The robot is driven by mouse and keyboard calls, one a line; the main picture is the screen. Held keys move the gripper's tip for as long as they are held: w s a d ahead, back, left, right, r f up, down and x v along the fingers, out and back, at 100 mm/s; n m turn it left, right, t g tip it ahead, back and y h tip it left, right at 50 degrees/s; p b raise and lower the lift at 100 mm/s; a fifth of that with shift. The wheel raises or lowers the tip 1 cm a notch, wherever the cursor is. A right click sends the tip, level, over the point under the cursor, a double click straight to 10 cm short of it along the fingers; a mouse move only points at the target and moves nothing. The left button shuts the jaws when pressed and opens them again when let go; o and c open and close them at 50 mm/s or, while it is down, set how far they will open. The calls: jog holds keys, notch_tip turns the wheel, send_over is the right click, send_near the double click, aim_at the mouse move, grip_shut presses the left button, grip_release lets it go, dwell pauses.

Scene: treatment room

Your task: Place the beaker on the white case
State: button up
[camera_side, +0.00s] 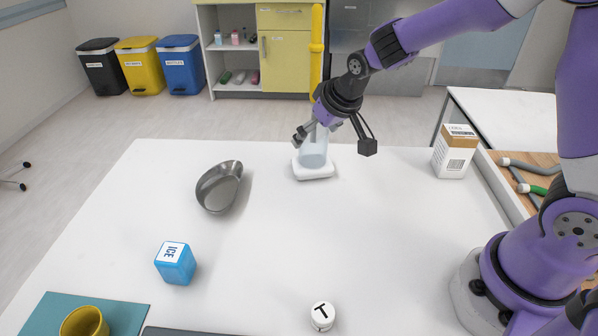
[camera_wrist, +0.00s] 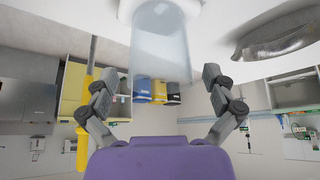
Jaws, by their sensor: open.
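The clear, bluish beaker (camera_side: 314,155) stands upright on the white case (camera_side: 316,174) near the back edge of the table. In the wrist view, the beaker (camera_wrist: 160,45) is large at the top, with its base at the white case (camera_wrist: 140,6). My gripper (camera_side: 312,131) is at the beaker's upper part in the side view and partly hides its top. In the wrist view, my gripper's fingers (camera_wrist: 160,76) are spread, one on each side of the beaker, with gaps visible between them and the glass.
A blue ice box (camera_side: 175,264), a white cylinder marked T (camera_side: 321,316) and a yellow cup (camera_side: 84,322) are nearer the front. A carton (camera_side: 454,152) stands at the right. The table's middle is clear.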

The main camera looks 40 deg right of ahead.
jog(key=v, duration=1.1)
jog(key=s, duration=1.4)
jog(key=shift+n, duration=0.4)
